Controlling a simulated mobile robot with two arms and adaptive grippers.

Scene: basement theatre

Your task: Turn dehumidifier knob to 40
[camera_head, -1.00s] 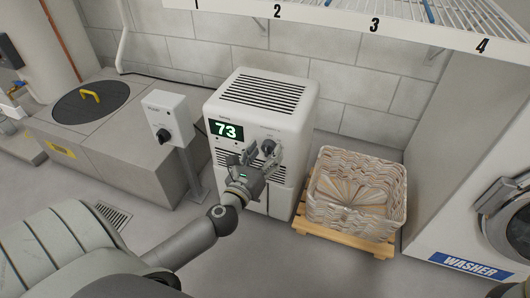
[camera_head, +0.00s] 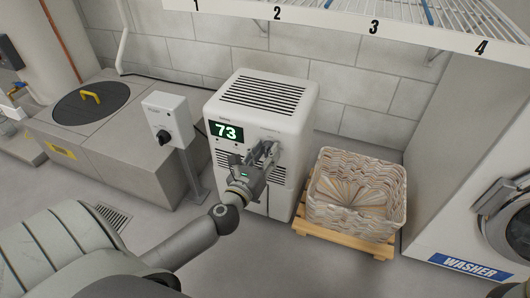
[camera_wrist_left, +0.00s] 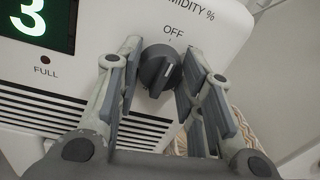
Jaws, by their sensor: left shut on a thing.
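The white dehumidifier (camera_head: 295,130) stands against the wall, and its green display (camera_head: 227,131) reads 73. Its dark grey knob (camera_wrist_left: 158,70) sits below the OFF mark (camera_wrist_left: 173,32) of a humidity scale in the left wrist view. A short light line shows on the knob's face; other scale marks are hidden. My left gripper (camera_head: 264,154) is at the upper right of the dehumidifier's front, with one finger on each side of the knob, shut on it. In the head view the fingers mostly cover the knob.
A woven basket (camera_head: 318,213) on a wooden pallet (camera_head: 375,248) stands right of the dehumidifier. A grey control box (camera_head: 165,105) on a post is at its left. A washer (camera_head: 440,235) is at far right, and a wire shelf (camera_head: 400,28) hangs above.

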